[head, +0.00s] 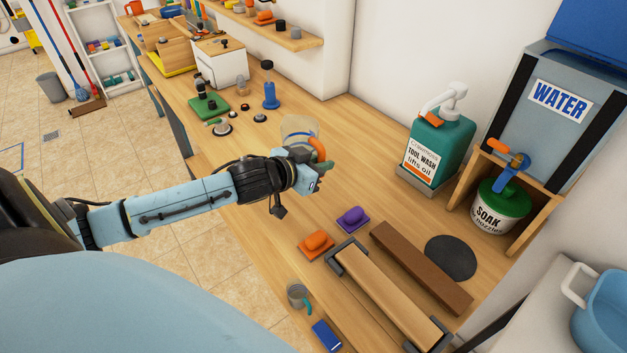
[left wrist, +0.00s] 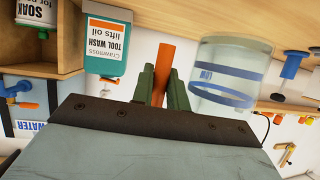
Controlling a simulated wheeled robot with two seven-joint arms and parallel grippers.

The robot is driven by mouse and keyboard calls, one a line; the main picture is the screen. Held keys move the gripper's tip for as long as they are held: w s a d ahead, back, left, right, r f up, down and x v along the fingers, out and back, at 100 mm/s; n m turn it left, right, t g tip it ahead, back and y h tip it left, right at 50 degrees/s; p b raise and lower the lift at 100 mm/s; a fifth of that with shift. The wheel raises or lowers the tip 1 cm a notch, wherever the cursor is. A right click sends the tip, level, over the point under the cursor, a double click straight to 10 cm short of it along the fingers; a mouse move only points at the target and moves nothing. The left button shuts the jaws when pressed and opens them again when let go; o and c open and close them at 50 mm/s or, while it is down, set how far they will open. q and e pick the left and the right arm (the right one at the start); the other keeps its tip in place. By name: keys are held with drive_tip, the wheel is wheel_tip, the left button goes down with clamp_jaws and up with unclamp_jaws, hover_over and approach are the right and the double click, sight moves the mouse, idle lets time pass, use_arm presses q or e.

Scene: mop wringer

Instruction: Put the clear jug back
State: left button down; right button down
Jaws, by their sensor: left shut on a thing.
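The clear jug (head: 299,128) has a blue band and an orange handle (head: 320,149). It is over the middle of the wooden bench, beyond my left gripper (head: 314,168). In the left wrist view, which looks upside down, the fingers of my left gripper (left wrist: 162,88) are shut on the orange handle (left wrist: 163,65). The jug (left wrist: 232,75) is beside them, see-through, with the blue band and lettering. I cannot tell whether its base touches the bench. My gripper hides part of it in the head view. My right gripper is not in view.
To the right stand a teal tool-wash bottle (head: 439,152), a green-lidded soak tub (head: 500,207) and a water tank (head: 545,115). A dark round mat (head: 450,258), a brown block (head: 420,267) and orange and purple-handled pieces lie nearer. A blue-based pump (head: 269,88) stands farther back.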

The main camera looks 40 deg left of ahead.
use_arm(q)
drive_tip(key=shift+f+b, duration=0.45)
drive_tip(key=shift+f, duration=2.8)
drive_tip(key=shift+f, duration=0.15)
drive_tip(key=c, duration=1.4)
unclamp_jaws()
drive_tip(key=shift+s+r, duration=0.15)
drive_tip(key=shift+r, duration=0.05)
drive_tip(key=p+v, duration=0.1)
drive_tip(key=v, duration=1)
drive_tip(key=shift+s+r, duration=0.15)
drive_tip(key=shift+s, duration=0.15)
